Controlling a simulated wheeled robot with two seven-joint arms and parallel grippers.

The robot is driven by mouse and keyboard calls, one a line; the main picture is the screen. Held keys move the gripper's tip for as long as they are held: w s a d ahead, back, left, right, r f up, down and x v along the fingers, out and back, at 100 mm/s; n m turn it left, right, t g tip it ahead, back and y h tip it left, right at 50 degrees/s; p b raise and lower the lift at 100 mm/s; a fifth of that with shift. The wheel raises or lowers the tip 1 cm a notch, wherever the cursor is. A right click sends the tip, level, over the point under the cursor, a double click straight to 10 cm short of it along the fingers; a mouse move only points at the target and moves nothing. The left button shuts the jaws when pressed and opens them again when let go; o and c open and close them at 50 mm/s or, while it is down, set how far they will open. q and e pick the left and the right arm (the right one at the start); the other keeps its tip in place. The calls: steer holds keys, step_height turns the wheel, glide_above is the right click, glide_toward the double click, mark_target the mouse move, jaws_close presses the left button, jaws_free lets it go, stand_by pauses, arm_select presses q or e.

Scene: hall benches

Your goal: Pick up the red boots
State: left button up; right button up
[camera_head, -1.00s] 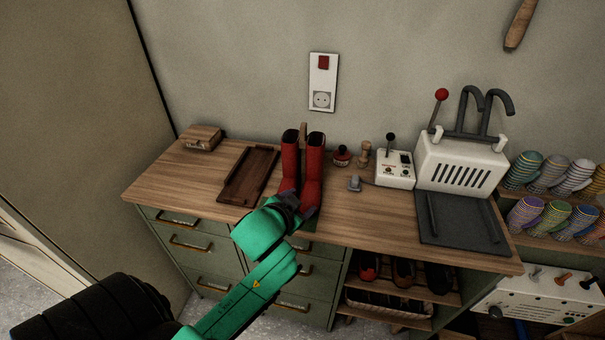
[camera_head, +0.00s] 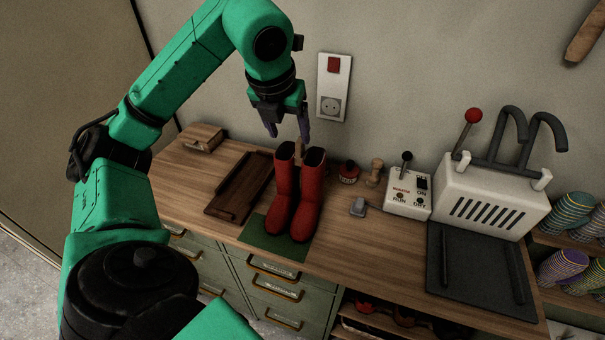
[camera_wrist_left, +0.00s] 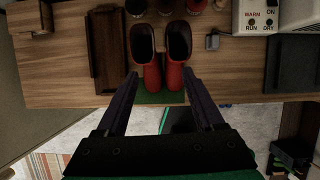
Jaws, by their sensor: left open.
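The red boots (camera_head: 300,196) stand upright side by side on a green mat (camera_head: 262,240) at the front of the wooden bench. In the left wrist view the boots (camera_wrist_left: 163,70) show from above, with their dark openings toward the top of the picture. My left gripper (camera_head: 287,132) is open and empty, pointing down above the boot tops. In the left wrist view its two fingers (camera_wrist_left: 163,88) are spread wide on either side of the boots, and nothing is between them at the tips that I can see touching. My right gripper is not in view.
A brown wooden tray (camera_head: 240,187) lies left of the boots. A red-lidded jar (camera_head: 348,172), a wooden stamp (camera_head: 374,172), a white control box (camera_head: 408,192) and a white press machine (camera_head: 494,197) stand to the right. A wall socket (camera_head: 332,90) is behind.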

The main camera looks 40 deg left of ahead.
mark_target(296, 163)
arm_select(q)
steer(key=x, duration=0.7)
steer(key=shift+d+f, duration=0.1)
steer(key=shift+f, duration=0.25)
steer(key=p+x, duration=0.1)
steer(key=x, duration=0.1)
steer(key=p+x, duration=0.1)
steer(key=x, duration=0.2)
steer(key=shift+s, duration=0.25)
steer(key=shift+w+f, duration=0.15)
steer(key=shift+f, duration=0.15)
jaws_close()
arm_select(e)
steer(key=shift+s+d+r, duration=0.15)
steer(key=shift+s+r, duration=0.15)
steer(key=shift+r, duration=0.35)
arm_select(q)
steer(key=shift+r, duration=0.15)
